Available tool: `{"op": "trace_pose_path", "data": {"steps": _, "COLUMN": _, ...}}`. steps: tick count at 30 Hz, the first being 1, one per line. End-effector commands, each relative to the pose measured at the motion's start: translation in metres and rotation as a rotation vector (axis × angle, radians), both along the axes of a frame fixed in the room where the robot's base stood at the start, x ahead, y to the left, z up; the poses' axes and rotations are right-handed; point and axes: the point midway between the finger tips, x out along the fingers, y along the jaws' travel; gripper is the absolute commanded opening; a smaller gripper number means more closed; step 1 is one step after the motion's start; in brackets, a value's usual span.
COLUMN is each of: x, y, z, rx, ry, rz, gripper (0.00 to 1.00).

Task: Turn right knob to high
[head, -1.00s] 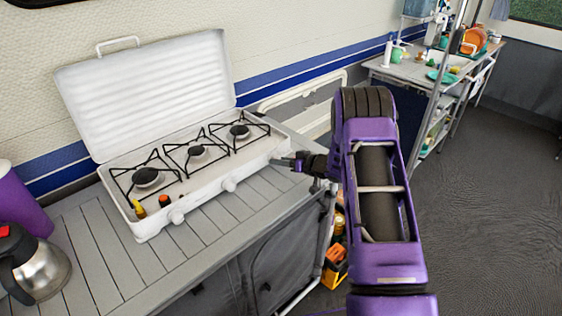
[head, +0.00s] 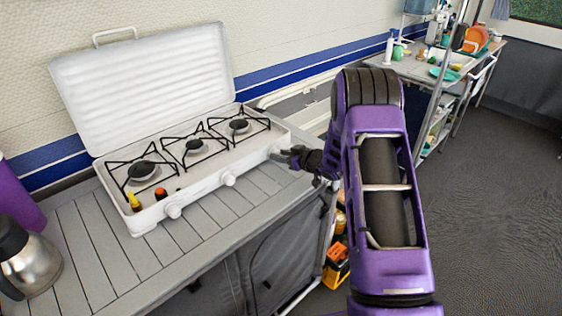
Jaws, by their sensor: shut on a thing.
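A white camping stove (head: 205,185) with its lid raised stands on the grey slatted counter. The left knob (head: 173,211) and the middle knob (head: 228,178) show on its front face. My gripper (head: 280,157) is at the right end of that face, shut on the right knob. The fingers hide most of this knob, so I cannot tell its setting. My purple arm reaches in from the right.
A steel kettle (head: 30,262) and a purple container (head: 18,200) stand at the counter's left. A yellow item (head: 134,201) sits at the stove's front left corner. The floor to the right is clear. A shelf table (head: 420,68) stands behind.

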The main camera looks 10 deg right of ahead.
Motion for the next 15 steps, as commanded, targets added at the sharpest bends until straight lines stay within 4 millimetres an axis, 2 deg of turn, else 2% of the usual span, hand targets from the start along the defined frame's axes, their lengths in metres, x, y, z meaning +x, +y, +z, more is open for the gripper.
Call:
{"op": "trace_pose_path", "data": {"steps": 2, "x": -0.0005, "y": 0.0011, "z": -0.0074, "rx": -0.056, "ry": -0.039, "rz": -0.001, "gripper": 0.0}}
{"op": "trace_pose_path", "data": {"steps": 15, "x": -0.0018, "y": 0.0024, "z": -0.0039, "rx": -0.341, "ry": -0.228, "rz": 0.0, "gripper": 0.0}}
